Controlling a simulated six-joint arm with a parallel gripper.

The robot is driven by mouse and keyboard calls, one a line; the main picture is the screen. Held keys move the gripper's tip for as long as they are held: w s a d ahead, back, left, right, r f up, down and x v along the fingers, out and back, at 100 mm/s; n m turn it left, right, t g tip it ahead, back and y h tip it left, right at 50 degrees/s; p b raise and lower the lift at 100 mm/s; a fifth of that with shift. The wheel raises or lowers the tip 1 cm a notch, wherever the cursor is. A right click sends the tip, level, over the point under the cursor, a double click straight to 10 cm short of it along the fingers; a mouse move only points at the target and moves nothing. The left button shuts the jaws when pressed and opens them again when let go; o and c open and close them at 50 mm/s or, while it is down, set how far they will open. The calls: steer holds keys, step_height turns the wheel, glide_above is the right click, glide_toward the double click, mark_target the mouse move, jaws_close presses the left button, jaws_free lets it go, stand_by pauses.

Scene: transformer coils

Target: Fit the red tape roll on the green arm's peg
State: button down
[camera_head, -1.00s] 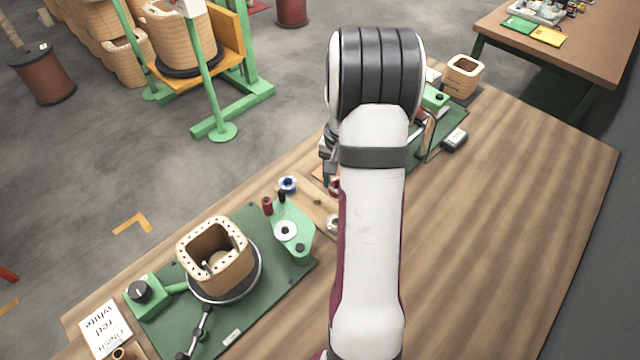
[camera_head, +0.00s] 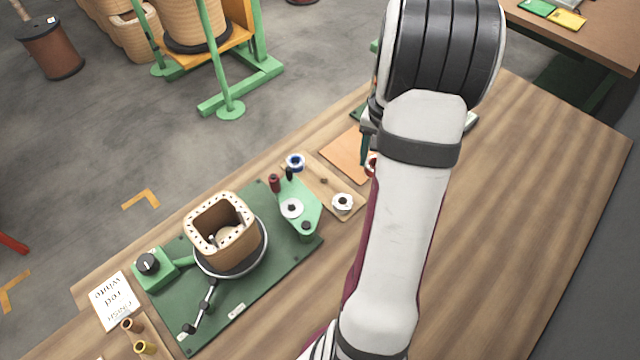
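The red tape roll (camera_head: 371,165) shows as a small red and white edge beside my forearm, which hides most of it. My gripper (camera_head: 367,150) is mostly hidden behind my wrist; only dark finger parts show, just above the roll. The roll has travelled with the fingers, so they appear shut on it. The green arm (camera_head: 312,206) is on the green base plate, left of my gripper. A white tape roll (camera_head: 291,208) lies on it, and a dark knob (camera_head: 305,226) is at its near end. I cannot make out a bare peg under the white roll.
A wooden board holds a blue roll (camera_head: 296,162), another white roll (camera_head: 342,203) and an empty dark stub (camera_head: 323,181). A tan coil (camera_head: 222,228) stands left of the green arm. A red spool (camera_head: 274,183) stands behind it. A card (camera_head: 114,301) reads finish, red, white. The right tabletop is clear.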

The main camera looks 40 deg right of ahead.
steer(key=w+a+r, duration=0.2)
steer(key=w+a, duration=0.3)
steer(key=a, duration=0.3)
glide_above(291, 203)
steer(key=shift+f, duration=1.75)
steer(key=shift+f, duration=0.6)
steer(key=shift+f, duration=0.3)
steer(key=shift+f, duration=0.3)
steer(key=shift+f, duration=0.25)
